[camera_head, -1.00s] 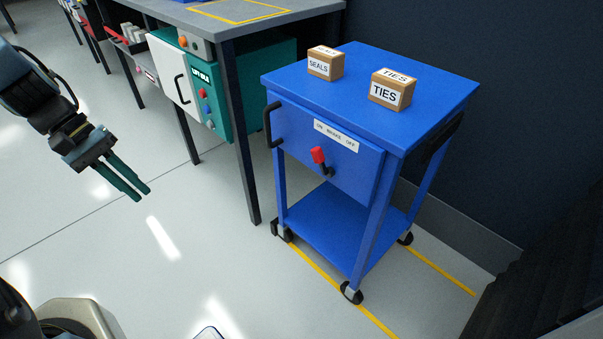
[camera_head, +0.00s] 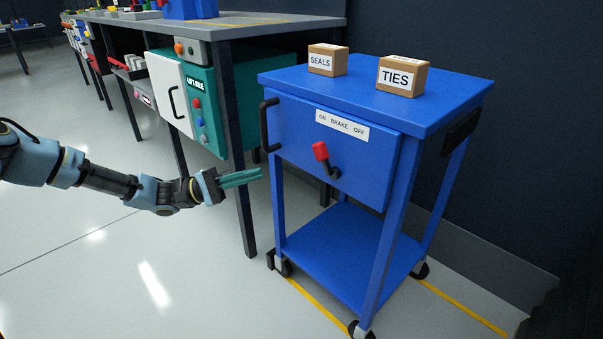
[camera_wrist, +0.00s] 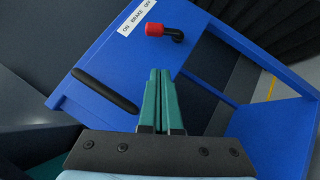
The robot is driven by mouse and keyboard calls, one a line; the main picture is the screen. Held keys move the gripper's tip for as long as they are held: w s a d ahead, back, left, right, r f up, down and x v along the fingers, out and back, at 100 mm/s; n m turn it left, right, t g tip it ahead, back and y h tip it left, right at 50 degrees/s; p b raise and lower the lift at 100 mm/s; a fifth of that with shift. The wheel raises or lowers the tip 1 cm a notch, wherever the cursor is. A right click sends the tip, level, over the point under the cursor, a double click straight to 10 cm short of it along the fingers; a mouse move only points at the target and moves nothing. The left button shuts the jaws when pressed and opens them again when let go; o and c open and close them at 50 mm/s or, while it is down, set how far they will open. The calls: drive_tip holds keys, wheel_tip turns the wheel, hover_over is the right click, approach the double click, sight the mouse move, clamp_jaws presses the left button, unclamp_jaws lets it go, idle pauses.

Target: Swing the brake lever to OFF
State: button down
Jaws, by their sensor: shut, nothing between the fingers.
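The brake lever has a red knob (camera_head: 320,151) on a short black arm on the front panel of the blue cart (camera_head: 300,225). The knob leans up and left, toward the ON side of the white ON BRAKE OFF label (camera_head: 342,126). The lever also shows in the wrist view, with its red knob (camera_wrist: 154,29) beyond my fingertips. My gripper (camera_head: 261,173) is shut and empty. It points right, at the left of the cart's front, apart from the lever. In the wrist view my gripper (camera_wrist: 160,72) has its two teal fingers together.
A black handle (camera_head: 265,125) stands out at the panel's left edge, close to my fingers. Boxes marked SEALS (camera_head: 327,60) and TIES (camera_head: 402,77) stand on the cart top. A grey bench (camera_head: 280,28) with a teal cabinet (camera_head: 240,90) is at the left. Open floor lies in front.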

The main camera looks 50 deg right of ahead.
drive_tip(key=shift+w+d+f+h, duration=0.1)
drive_tip(key=shift+w+d+h, duration=0.25)
drive_tip(key=shift+h, duration=0.25)
approach(325, 159)
drive_tip(key=shift+s+d+r+b, duration=0.2)
drive_tip(key=shift+d+r, duration=0.15)
drive_tip(key=shift+d, duration=0.6)
drive_tip(key=shift+s+d+r+b, duration=0.15)
drive_tip(key=shift+d+r, duration=0.2)
drive_tip(key=shift+d, duration=0.55)
drive_tip(key=shift+s+d+r+b, duration=0.1)
drive_tip(key=shift+s+d+r, duration=0.2)
drive_tip(key=shift+d, duration=0.65)
drive_tip(key=shift+w+r, duration=0.1)
drive_tip(key=shift+r, duration=0.05)
drive_tip(key=shift+r+m+y+p, duration=0.15)
drive_tip(key=shift+m+y+p, duration=0.15)
drive_tip(key=shift+y+p, duration=0.15)
